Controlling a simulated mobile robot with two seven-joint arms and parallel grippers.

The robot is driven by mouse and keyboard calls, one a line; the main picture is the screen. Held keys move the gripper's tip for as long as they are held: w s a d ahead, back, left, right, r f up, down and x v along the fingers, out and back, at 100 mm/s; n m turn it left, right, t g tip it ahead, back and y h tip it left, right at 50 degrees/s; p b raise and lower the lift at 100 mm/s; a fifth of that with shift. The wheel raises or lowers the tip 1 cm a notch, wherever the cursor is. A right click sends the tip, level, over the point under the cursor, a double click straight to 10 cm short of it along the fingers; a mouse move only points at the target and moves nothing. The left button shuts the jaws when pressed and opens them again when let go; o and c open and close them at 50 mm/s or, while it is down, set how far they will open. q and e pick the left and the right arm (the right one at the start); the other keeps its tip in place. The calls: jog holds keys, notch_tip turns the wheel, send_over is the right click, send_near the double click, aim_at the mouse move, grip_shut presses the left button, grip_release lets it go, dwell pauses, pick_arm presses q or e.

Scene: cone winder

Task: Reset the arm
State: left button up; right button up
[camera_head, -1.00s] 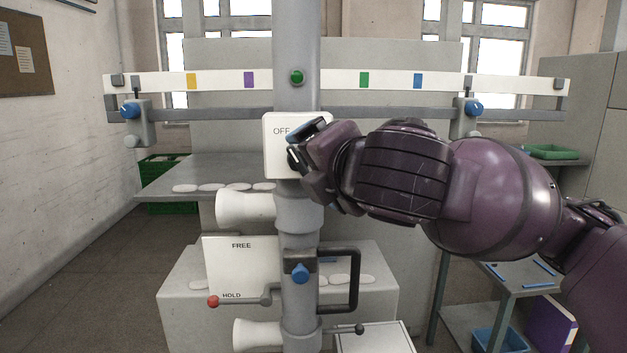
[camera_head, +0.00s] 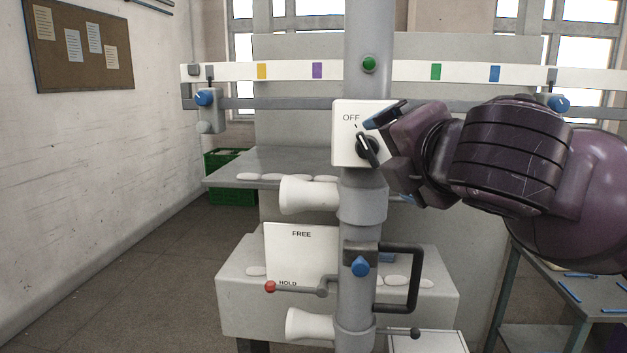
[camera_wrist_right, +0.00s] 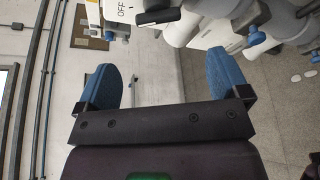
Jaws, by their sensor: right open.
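My right gripper (camera_head: 388,158) is open and empty in the head view, just right of the white OFF panel (camera_head: 346,148) on the grey column. The panel's dark rotary knob (camera_head: 367,151) shows clear of the fingers, its pointer tilted up and left near the word OFF. In the right wrist view the two blue fingers stand wide apart around my gripper (camera_wrist_right: 165,78), with nothing between them. The panel (camera_wrist_right: 117,12) and dark knob (camera_wrist_right: 158,17) lie at the top of that view, beyond the fingertips. My left gripper is not in view.
Below the OFF panel are a FREE/HOLD plate (camera_head: 301,252) with a red-ended lever (camera_head: 296,289), pointing to HOLD, and a dark handle (camera_head: 416,278). White cones (camera_head: 306,194) stick out from the column. A side table (camera_head: 590,285) stands at lower right.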

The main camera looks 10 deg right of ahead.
jog(key=s+d+f+m+g, duration=0.25)
jog(key=f+m, duration=0.35)
jog(key=f, duration=0.9)
jog(key=s+d+f+m+g, duration=0.1)
jog(key=f+m+g, duration=0.35)
jog(key=f, duration=1.05)
jog(key=s+d+f+m+g+h, duration=0.1)
jog(key=s+d+f+m+g, duration=0.25)
jog(key=s+f+m, duration=0.5)
jog(key=s+d+f+m+g+h, duration=0.15)
jog(key=s+d+f+m, duration=0.3)
jog(key=s+f, duration=0.7)
jog(key=w+a+f+t+y, duration=0.1)
jog(key=w+f+t, duration=0.6)
jog(key=f+t, duration=0.1)
jog(key=shift+w+f, duration=0.35)
jog(key=shift+f, duration=0.45)
